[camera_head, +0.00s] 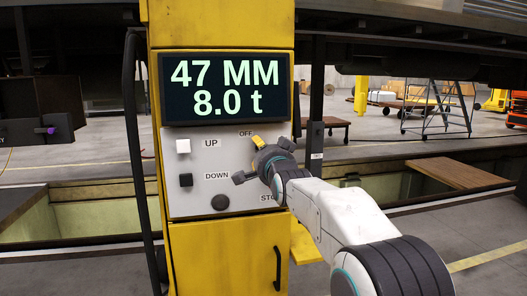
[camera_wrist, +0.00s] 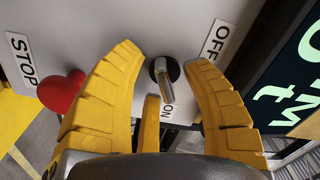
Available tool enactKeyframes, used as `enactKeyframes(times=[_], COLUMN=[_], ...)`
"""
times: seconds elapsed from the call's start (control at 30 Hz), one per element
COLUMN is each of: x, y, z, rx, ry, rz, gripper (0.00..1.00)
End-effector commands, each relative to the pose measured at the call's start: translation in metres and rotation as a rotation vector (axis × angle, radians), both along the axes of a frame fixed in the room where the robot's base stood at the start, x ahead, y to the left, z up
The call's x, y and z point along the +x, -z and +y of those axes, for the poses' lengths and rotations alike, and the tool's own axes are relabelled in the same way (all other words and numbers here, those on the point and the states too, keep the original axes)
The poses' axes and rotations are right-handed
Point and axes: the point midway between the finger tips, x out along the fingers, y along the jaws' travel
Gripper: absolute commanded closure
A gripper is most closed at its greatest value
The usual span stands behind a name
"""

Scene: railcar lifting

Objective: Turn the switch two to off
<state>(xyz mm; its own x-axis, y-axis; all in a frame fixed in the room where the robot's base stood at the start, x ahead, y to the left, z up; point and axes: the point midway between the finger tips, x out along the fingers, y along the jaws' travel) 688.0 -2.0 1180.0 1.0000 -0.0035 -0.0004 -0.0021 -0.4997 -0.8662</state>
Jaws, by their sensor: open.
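In the wrist view a switch with a round black base and a silver lever (camera_wrist: 165,84) sits on the grey panel (camera_head: 208,148) between the OFF label and the partly hidden ON label. Its lever appears to point toward the ON side. My gripper (camera_wrist: 162,57) has yellow fingers, spread open on either side of the switch. I see no clear contact with the lever. In the head view my gripper (camera_head: 254,162) is at the right side of the panel and hides the switch, below the OFF label.
A red STOP button (camera_wrist: 62,92) is close beside the left finger. The panel also has a white UP button (camera_head: 183,146), a black DOWN button (camera_head: 186,180) and a dark round knob (camera_head: 220,202). The display (camera_head: 225,87) above reads 47 MM and 8.0 t.

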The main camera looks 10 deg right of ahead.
Motion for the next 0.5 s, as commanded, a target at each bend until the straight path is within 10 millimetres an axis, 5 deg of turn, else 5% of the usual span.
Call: enactKeyframes(times=[0.3,0.5], x=[0.0007,0.0006], y=[-0.0001,-0.0001], z=[0.0000,0.0000], rx=[0.000,0.000], ry=[0.000,0.000], rz=[0.000,0.000], gripper=[0.55,0.73])
